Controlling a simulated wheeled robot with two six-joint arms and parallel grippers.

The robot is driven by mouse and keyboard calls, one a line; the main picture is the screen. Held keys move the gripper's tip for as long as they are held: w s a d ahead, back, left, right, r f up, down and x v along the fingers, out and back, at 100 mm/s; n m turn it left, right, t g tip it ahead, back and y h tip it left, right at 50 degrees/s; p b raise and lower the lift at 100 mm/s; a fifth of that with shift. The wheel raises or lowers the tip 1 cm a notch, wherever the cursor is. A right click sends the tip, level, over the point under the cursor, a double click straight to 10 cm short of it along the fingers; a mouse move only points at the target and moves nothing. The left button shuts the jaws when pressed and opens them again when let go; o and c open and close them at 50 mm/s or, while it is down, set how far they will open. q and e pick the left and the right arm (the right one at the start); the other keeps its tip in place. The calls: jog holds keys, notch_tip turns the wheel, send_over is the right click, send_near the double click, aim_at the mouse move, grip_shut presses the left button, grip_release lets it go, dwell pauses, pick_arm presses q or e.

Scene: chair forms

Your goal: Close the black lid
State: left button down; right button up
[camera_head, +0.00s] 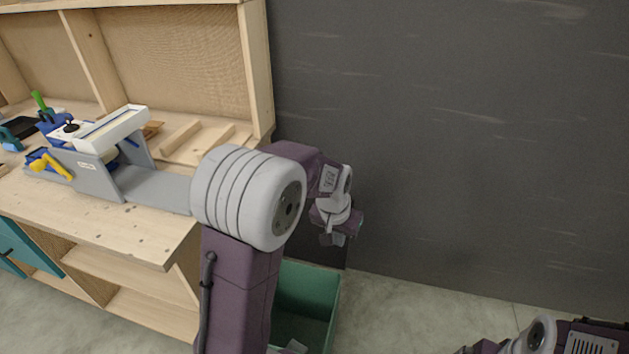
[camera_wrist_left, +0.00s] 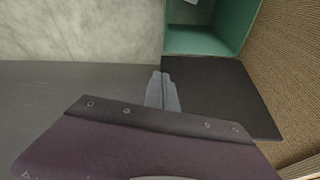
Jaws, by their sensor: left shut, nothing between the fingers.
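The black lid (camera_wrist_left: 225,95) shows in the left wrist view as a flat dark panel joined along one edge to the teal bin (camera_wrist_left: 205,42); it stands open. In the head view a part of the black lid (camera_head: 313,252) shows behind the teal bin (camera_head: 312,300), mostly hidden by my left arm. My left gripper (camera_head: 333,240) is shut and empty, in front of the lid in the head view. Its fingertips (camera_wrist_left: 162,78) overlap the lid's left edge in the wrist view; I cannot tell whether they touch it. My right gripper is not in view.
A wooden workbench (camera_head: 120,225) stands at the left, carrying a grey and white fixture (camera_head: 105,150) and small tools. A dark wall (camera_head: 450,130) fills the back right. The concrete floor (camera_head: 400,310) is clear right of the bin.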

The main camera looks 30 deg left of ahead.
pick_arm(q)
jog(key=w+a+r+n+t+p, duration=0.1)
jog(key=w+a+r+p, duration=0.25)
jog(key=w, duration=0.25)
jog(key=w+a+r+p, duration=0.2)
jog(key=w+a+r, duration=0.15)
jog(key=w, duration=0.35)
jog(key=w+a+n+y+p, duration=0.1)
jog(key=w+a+p, duration=0.25)
jog(key=a, duration=0.65)
jog(key=w+d+b+x, duration=0.1)
jog(key=x, duration=1)
jog(key=s, duration=0.4)
jog(key=shift+s, duration=0.15)
